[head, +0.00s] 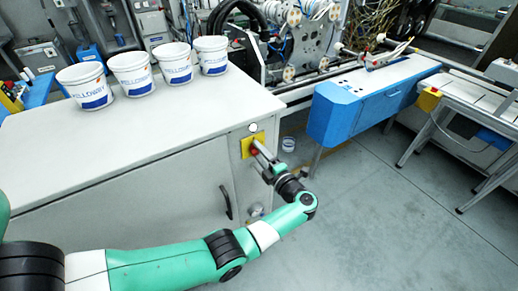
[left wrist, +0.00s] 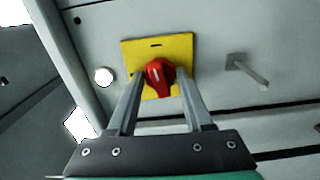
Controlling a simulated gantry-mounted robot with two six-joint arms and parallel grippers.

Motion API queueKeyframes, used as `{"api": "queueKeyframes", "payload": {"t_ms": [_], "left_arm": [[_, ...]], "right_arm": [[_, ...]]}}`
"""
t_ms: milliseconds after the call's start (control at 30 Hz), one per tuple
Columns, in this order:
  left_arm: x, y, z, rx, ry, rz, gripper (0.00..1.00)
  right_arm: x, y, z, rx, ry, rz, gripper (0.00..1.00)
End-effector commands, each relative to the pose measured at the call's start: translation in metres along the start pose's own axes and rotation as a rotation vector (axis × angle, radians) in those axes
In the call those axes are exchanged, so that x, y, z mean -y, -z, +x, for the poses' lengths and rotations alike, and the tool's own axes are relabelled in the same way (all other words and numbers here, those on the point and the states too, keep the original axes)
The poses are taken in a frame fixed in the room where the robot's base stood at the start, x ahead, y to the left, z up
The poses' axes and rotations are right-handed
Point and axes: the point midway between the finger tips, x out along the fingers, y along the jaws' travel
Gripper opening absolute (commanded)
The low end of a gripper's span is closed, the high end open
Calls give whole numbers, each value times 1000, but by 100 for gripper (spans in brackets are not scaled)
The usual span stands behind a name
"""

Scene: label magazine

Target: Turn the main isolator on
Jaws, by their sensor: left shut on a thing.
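The main isolator is a red rotary knob (left wrist: 158,78) on a yellow plate (left wrist: 181,47), on the front of the light grey cabinet. In the head view the yellow plate (head: 247,146) sits near the cabinet's right corner, and the red knob (head: 254,151) is partly hidden by my gripper. My left gripper (head: 262,153) reaches it from the front. In the left wrist view its two fingers (left wrist: 160,84) lie on either side of the knob, shut on it. A pale mark on the knob points nearly straight up in that view. My right gripper is not in view.
A white round button or lamp (left wrist: 104,77) sits beside the plate, and a metal peg (left wrist: 247,71) sticks out on its other side. Several white buckets (head: 131,74) stand on the cabinet top (head: 110,140). A blue machine (head: 345,110) stands right; grey floor (head: 390,220) is open.

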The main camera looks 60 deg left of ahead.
Motion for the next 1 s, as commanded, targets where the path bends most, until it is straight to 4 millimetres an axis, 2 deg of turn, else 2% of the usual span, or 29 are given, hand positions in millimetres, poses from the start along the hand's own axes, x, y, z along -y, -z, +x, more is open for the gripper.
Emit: {"api": "queueKeyframes", "payload": {"t_ms": [333, 933, 967, 1000], "left_arm": [[-2, 0, 0, 0, -1, 173, 0], [-1, 0, 0, 0, -1, 212, 0], [-1, 0, 0, 0, -1, 212, 56], [-1, 0, 0, 0, -1, 212, 64]], "right_arm": [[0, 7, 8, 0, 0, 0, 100], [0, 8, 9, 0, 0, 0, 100], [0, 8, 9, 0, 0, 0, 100], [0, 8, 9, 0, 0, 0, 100]]}}
